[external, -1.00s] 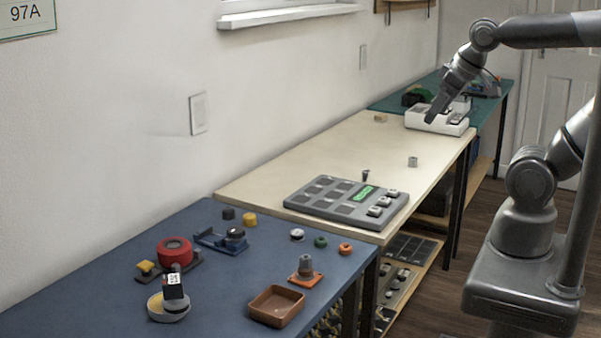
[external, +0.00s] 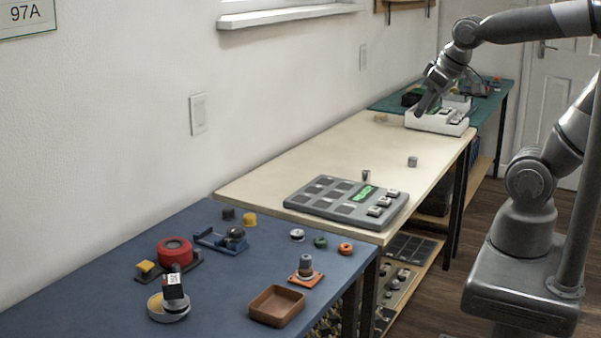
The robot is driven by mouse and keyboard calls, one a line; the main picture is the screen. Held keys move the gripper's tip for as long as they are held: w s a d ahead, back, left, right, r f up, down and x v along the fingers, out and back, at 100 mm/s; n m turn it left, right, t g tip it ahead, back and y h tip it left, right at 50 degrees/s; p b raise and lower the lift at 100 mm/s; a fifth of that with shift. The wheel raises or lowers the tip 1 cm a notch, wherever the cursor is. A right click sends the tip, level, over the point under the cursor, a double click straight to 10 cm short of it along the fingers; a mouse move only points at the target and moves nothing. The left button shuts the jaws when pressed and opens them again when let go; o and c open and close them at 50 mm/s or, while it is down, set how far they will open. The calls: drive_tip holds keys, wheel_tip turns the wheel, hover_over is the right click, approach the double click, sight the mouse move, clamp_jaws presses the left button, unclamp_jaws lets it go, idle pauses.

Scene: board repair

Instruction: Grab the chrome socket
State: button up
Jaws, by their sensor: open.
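Two small grey metallic cylinders stand on the cream table: one right of the middle (external: 412,161), one behind the grey panel (external: 366,175). Either may be the chrome socket; at this size I cannot tell which. My gripper (external: 419,111) points down at the left end of the white tray (external: 436,125), near the far end of the cream table. It is open, and I see nothing held in it. It is apart from both cylinders, farther back. The gap between its fingers is too small to make out.
A grey panel (external: 346,201) with dark squares and a green display lies at the near end of the cream table. A blue table (external: 225,290) in front holds several parts and a brown tray (external: 277,306). The middle of the cream table is mostly clear.

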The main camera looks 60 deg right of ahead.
drive_tip(key=w+d+f+m+h, duration=0.1)
drive_tip(key=w+d+f+m, duration=0.15)
drive_tip(key=w+d, duration=0.5)
drive_tip(key=m+g, duration=0.2)
drive_tip(key=m, duration=0.1)
approach(367, 171)
drive_tip(key=f, duration=0.2)
drive_tip(key=shift+h, duration=0.3)
drive_tip(key=shift+w+x, duration=0.15)
drive_tip(key=shift+x, duration=2.25)
drive_tip(key=shift+w+x, duration=0.1)
drive_tip(key=shift+x, duration=2.35)
drive_tip(key=shift+a, duration=0.1)
drive_tip(key=shift+c, duration=0.4)
drive_tip(key=shift+r, duration=0.1)
drive_tip(key=c, duration=1)
